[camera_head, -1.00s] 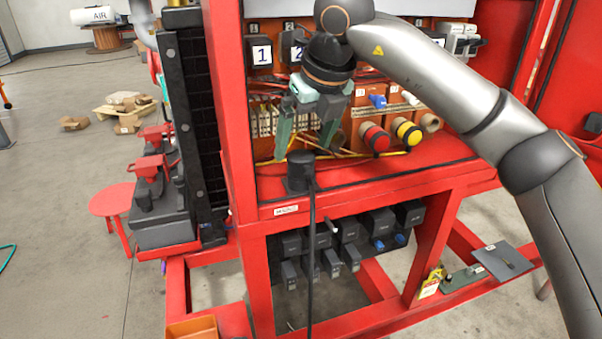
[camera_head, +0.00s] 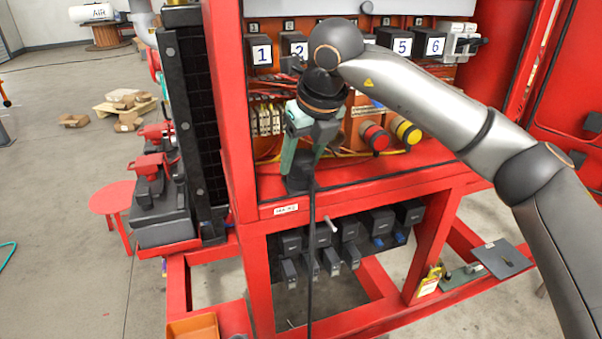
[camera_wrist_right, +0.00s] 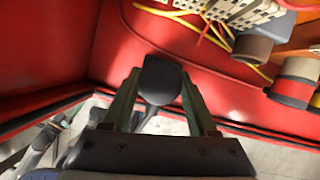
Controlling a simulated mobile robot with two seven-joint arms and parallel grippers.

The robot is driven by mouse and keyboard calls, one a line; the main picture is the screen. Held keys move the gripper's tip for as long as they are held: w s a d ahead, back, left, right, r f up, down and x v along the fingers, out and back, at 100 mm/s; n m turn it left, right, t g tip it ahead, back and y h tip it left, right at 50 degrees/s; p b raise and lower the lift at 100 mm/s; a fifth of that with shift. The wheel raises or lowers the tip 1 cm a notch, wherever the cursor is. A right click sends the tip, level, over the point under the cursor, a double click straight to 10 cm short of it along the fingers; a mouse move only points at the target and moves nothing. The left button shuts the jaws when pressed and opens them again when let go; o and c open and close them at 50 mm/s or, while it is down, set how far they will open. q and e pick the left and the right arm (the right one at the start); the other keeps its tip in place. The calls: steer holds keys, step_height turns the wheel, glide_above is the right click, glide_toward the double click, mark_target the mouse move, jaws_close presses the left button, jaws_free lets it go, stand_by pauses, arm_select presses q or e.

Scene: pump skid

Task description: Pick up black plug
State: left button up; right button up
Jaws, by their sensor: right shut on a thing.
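The black plug (camera_head: 298,184) stands on the red ledge at the front of the open cabinet, near its left post. Its black cable (camera_head: 311,265) hangs down over the ledge's front edge. My right gripper (camera_head: 301,168), with green fingers, reaches down from above and is shut on the plug. In the right wrist view the plug (camera_wrist_right: 160,79) sits between the two fingers of my right gripper (camera_wrist_right: 160,92). The plug's lower part is partly hidden by the fingers in the head view. My left gripper is not in view.
Red and yellow round connectors (camera_head: 374,137) stand to the right of the gripper on the ledge. Numbered black units (camera_head: 262,54) and wiring are behind it. The red cabinet post (camera_head: 231,110) is close on the left. Black boxes (camera_head: 345,232) sit below the ledge.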

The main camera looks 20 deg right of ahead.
jaws_close()
steer(key=shift+r, duration=0.15)
steer(key=shift+r, duration=0.6)
steer(key=s+a+r+b, duration=0.2)
steer(key=s+a+r, duration=0.4)
steer(key=s+r, duration=0.5)
steer(key=shift+s+a+r, duration=0.25)
steer(key=shift+s+a, duration=0.15)
steer(key=shift+s, duration=0.25)
